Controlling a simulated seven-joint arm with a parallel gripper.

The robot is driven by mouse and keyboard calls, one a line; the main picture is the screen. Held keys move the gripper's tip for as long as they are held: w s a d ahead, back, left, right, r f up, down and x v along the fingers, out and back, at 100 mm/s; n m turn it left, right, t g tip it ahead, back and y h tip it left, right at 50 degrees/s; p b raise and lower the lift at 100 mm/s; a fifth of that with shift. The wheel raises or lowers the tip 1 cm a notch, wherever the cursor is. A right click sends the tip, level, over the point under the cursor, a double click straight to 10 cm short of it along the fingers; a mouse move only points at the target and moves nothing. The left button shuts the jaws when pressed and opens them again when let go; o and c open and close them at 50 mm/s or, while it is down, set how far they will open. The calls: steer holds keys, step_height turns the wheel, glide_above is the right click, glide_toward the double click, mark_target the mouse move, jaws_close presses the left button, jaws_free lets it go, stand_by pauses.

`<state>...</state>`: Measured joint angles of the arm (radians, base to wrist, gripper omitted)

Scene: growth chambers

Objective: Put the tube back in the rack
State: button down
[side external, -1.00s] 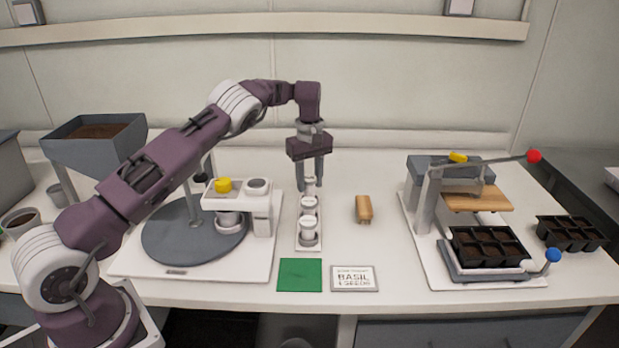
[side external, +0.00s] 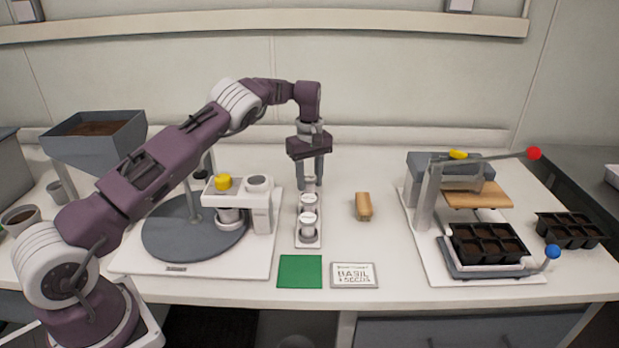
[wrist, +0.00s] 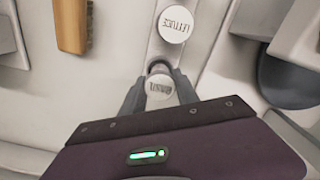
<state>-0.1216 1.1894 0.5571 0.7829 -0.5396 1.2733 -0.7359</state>
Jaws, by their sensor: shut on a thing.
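My gripper (side external: 311,185) is shut on a white-capped tube (side external: 309,181) at the far end of the small white rack (side external: 308,243). In the wrist view the fingers (wrist: 159,92) press on both sides of the cap (wrist: 160,86), whose label seems to read BASIL. The fingers partly hide the tube, and I cannot tell how deep it sits in the rack. Two other white-capped tubes stand in the rack in front of it. The LETTUCE tube (wrist: 174,27) shows beside the held one in the wrist view.
A dispenser with a round grey base (side external: 165,240) and yellow knob stands close to the left. A wooden-handled tool (side external: 363,206) lies right of the rack. A green mat (side external: 300,271) and a seed card (side external: 354,276) lie in front. A lever press (side external: 428,205) stands farther right.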

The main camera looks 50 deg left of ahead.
steer(key=shift+f, duration=0.55)
steer(key=c, duration=0.8)
jaws_free()
steer(key=shift+c, duration=0.2)
steer(key=shift+r, duration=0.1)
